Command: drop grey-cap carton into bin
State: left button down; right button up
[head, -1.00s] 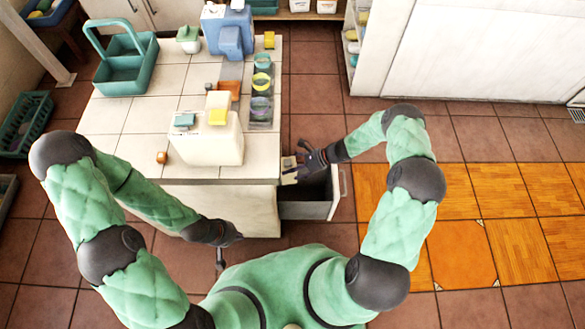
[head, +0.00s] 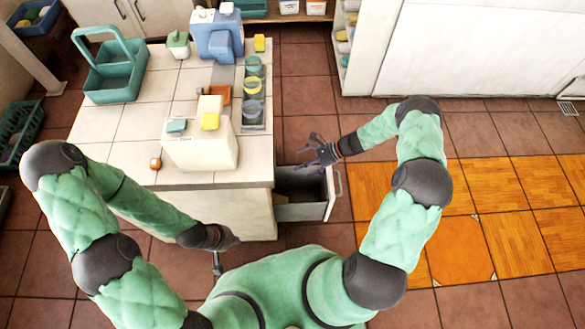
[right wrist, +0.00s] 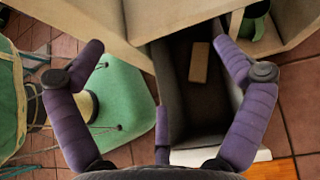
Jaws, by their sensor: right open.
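A small tan block (right wrist: 199,62), likely the carton, lies in the dark inside of the open drawer-like bin (right wrist: 262,155) in the right wrist view; I cannot make out a grey cap. In the head view the bin (head: 328,198) sticks out from the right side of the tiled counter. My right gripper (head: 312,150) is above the bin, fingers spread and empty; its fingers (right wrist: 160,58) also stand wide apart in the right wrist view. My left gripper (head: 222,245) hangs low at the counter's front; its jaw state is unclear.
The tiled counter (head: 125,130) bears a white box (head: 200,153), a teal caddy (head: 112,80), a blue dispenser (head: 218,45), and a tray of several round containers (head: 253,108). The floor right of the bin is clear.

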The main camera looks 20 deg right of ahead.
jog(key=shift+v, duration=2.25)
jog(key=shift+a, duration=0.1)
